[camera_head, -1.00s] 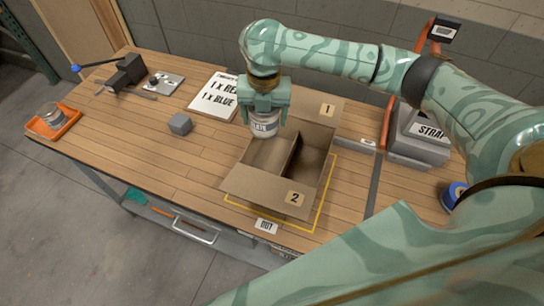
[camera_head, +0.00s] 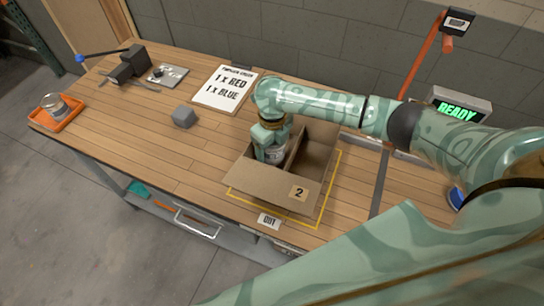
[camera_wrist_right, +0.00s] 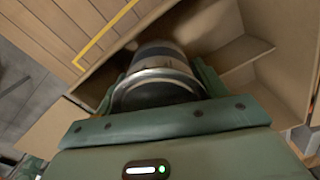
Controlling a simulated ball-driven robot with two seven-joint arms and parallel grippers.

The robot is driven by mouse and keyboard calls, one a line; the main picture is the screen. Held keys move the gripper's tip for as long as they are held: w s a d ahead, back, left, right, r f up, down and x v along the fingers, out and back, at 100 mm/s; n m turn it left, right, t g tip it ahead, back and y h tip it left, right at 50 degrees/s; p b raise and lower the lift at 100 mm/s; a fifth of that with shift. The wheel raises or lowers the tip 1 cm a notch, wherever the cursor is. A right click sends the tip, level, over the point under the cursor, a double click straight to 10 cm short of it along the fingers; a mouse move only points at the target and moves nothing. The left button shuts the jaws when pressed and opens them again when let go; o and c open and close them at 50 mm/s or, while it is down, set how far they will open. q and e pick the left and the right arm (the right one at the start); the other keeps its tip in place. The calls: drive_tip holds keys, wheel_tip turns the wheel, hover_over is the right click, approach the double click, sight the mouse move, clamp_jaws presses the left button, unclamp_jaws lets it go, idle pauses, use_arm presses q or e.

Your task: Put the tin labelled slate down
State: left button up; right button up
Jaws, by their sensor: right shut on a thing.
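My right gripper (camera_head: 269,150) is shut on a pale tin (camera_head: 278,155), inside the left compartment of an open cardboard box (camera_head: 262,187). The tin's label is too small to read now. In the right wrist view the tin (camera_wrist_right: 158,90) sits between the fingers (camera_wrist_right: 155,85), with the box walls around it and a divider (camera_wrist_right: 235,54) beside it. The arm and box hide the tin's base, so I cannot tell whether it touches the box floor. My left gripper is not in view.
The box stands inside a yellow outline (camera_head: 318,222) on the wooden bench. A grey cube (camera_head: 184,117), a printed sheet (camera_head: 224,88) and an orange tray (camera_head: 70,118) with another tin (camera_head: 53,104) lie to the left. A screen (camera_head: 458,109) reads READY.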

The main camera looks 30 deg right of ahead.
sight(272, 156)
wheel_tip(272, 156, down, 5)
drive_tip(key=shift+r+b, duration=0.1)
drive_tip(key=shift+b, duration=0.65)
drive_tip(key=shift+r, duration=0.1)
drive_tip(key=o, duration=1.2)
wheel_tip(272, 156, up, 12)
drive_tip(key=p, duration=0.3)
drive_tip(key=shift+p, duration=0.4)
